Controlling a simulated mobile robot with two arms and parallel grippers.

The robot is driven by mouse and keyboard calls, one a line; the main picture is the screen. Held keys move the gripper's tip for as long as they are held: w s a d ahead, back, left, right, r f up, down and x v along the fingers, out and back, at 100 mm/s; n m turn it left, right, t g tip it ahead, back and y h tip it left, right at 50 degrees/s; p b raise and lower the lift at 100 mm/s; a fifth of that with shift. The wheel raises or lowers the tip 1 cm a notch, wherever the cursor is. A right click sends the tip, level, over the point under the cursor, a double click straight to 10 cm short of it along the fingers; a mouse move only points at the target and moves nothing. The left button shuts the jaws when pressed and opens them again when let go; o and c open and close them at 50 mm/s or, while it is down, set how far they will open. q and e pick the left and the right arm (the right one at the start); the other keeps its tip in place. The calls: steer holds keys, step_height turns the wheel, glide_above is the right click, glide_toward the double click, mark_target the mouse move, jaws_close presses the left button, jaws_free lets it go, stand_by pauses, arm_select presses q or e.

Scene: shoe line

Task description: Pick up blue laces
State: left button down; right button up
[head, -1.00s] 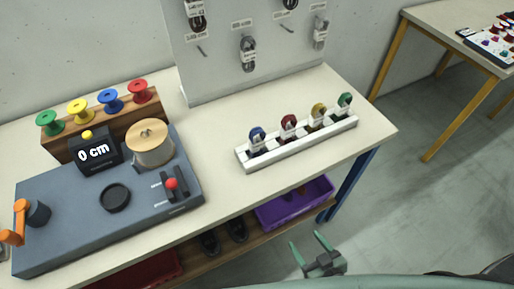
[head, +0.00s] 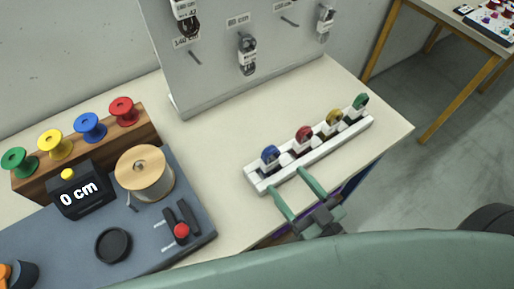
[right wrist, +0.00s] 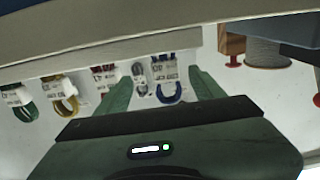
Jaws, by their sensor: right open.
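The blue laces (head: 270,156) stand bundled with a white label in the left end of a white slotted rack (head: 335,146) on the table. In the right wrist view the blue laces (right wrist: 166,90) show between my finger tips, farther out. My right gripper (head: 286,180) is open and empty. Its fingers point at the rack from the front, close to the blue laces and apart from them in the wrist view. My left gripper is not in view.
Red laces (head: 304,137), yellow laces (head: 334,121) and green laces (head: 360,104) stand in the same rack. A grey measuring machine (head: 100,220) with a spool is to the left. A grey pegboard (head: 215,60) stands behind. Bare tabletop lies between.

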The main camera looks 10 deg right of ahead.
mark_target(272, 167)
steer(key=shift+w+a+r, duration=0.15)
steer(key=shift+w, duration=0.3)
steer(key=shift+w+a, duration=0.15)
steer(key=shift+w, duration=0.2)
steer(key=shift+w+a+r+p, duration=0.1)
steer(key=shift+w+a+p, duration=0.25)
steer(key=shift+w, duration=0.2)
steer(key=shift+w+a+r+p, duration=0.1)
steer(key=shift+w+a+p, duration=0.25)
steer(key=shift+w, duration=0.15)
steer(key=x, duration=0.2)
steer(key=shift+w+a+f+p, duration=0.15)
steer(key=shift+w+a+p, duration=0.05)
steer(key=shift+w+p, duration=0.15)
steer(key=shift+w+a+f, duration=0.1)
steer(key=shift+w, duration=0.15)
steer(key=c, duration=1.4)
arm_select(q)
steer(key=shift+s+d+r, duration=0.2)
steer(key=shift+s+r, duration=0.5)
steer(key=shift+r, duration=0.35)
arm_select(e)
steer(key=shift+c, duration=0.2)
